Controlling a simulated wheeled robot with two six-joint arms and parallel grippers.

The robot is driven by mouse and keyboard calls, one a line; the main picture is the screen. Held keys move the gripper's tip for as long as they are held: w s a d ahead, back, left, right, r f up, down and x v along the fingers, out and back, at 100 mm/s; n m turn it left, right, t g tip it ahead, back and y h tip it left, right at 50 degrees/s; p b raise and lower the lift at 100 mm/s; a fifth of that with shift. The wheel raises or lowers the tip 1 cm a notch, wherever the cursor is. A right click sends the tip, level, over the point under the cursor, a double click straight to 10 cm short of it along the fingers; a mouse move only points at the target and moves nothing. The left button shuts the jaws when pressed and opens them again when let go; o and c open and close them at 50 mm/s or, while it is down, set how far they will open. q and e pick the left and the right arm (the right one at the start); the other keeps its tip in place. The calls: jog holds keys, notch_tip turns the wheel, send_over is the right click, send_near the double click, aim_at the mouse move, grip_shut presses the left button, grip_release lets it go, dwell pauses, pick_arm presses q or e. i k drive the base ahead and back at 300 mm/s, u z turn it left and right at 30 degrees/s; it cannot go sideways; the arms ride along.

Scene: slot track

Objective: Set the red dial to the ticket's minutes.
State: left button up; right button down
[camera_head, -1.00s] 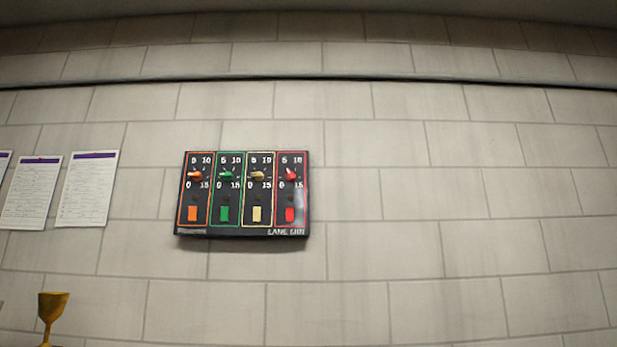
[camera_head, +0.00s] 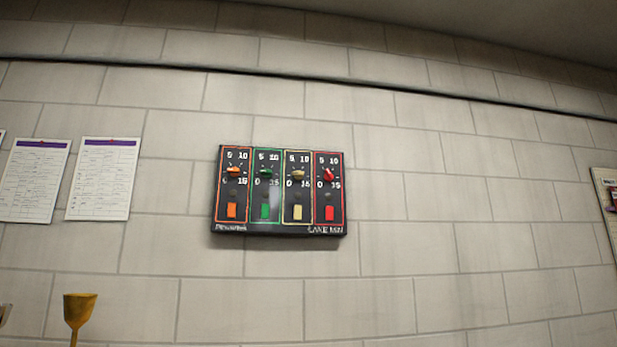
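A dark panel (camera_head: 281,228) with four-sided lane frames in orange, green, yellow and red hangs on the wall, a little left of centre. The red dial (camera_head: 328,175) is in its rightmost lane, among the marks 0, 5, 10 and 15; its exact setting is too small to read. A red rectangular button (camera_head: 329,213) is below it. Orange (camera_head: 234,172), green (camera_head: 265,173) and yellow (camera_head: 297,175) dials are in the other lanes. No ticket can be made out for certain. Neither of my grippers is in view.
Two printed sheets (camera_head: 34,180) (camera_head: 104,178) with purple headers hang left of the panel. A gold cup (camera_head: 79,311) stands at the lower left. A board (camera_head: 607,205) is cut off at the right edge. The wall between is bare.

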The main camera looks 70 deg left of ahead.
aim_at(329, 176)
jog(key=u, duration=1.05)
jog(key=i, duration=0.2)
